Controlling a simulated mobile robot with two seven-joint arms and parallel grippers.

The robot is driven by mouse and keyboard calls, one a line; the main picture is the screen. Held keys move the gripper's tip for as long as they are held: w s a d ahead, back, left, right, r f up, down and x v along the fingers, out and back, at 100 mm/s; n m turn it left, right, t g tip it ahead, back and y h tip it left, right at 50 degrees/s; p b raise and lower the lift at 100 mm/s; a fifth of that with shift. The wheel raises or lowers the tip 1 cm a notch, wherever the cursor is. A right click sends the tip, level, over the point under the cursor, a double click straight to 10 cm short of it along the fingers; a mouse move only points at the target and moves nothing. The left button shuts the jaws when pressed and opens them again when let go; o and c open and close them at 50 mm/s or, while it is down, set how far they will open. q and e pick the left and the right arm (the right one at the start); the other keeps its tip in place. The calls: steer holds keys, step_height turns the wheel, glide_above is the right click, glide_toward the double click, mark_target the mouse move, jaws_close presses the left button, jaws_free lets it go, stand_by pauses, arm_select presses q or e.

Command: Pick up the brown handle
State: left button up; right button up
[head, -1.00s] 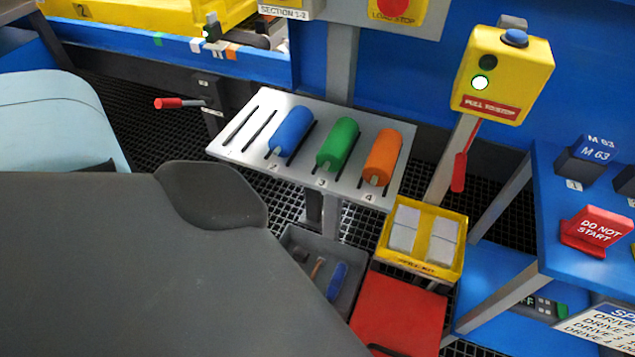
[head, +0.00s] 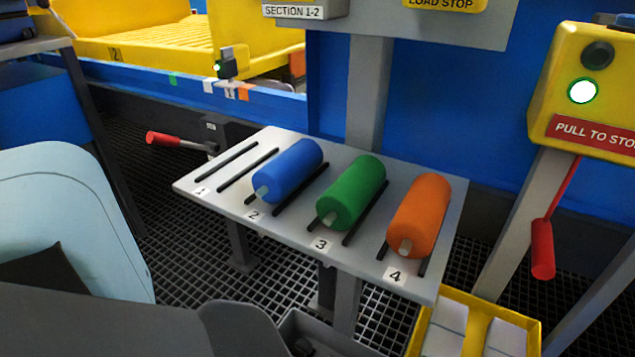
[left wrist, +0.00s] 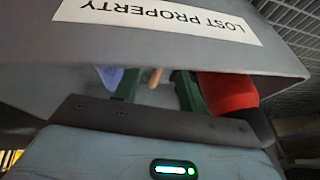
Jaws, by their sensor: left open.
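A small brown handle (left wrist: 152,77) shows in the left wrist view, partly hidden by the near edge of my wrist. It appears between the two dark green fingers of my open left gripper (left wrist: 158,76); I cannot tell how deep the fingers reach or whether they touch it. A grey bin labelled LOST PROPERTY (left wrist: 285,62) fills the upper part of that view. A blue object (left wrist: 110,76) lies left of the fingers. In the head view only a corner of the grey bin (head: 297,322) shows, and neither gripper is visible.
A red object (left wrist: 226,92) is right of the fingers. A yellow tray (head: 531,340) stands at right.

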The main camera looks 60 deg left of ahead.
arm_select(q)
steer(key=b+x, duration=0.1)
steer(key=x, duration=0.1)
steer(key=shift+a+f, duration=0.1)
steer(key=shift+f, duration=0.2)
steer(key=b+x, duration=0.1)
steer(key=x, duration=0.1)
steer(key=b+x, duration=0.1)
steer(key=b, duration=0.1)
steer(key=shift+w+a+f, duration=0.2)
steer(key=shift+w+a, duration=0.15)
steer(key=shift+w, duration=0.05)
steer(key=shift+w+a+f+b, duration=0.2)
steer(key=shift+a+f+b, duration=0.05)
steer(key=shift+f+b, duration=0.35)
steer(key=shift+c, duration=0.5)
jaws_close()
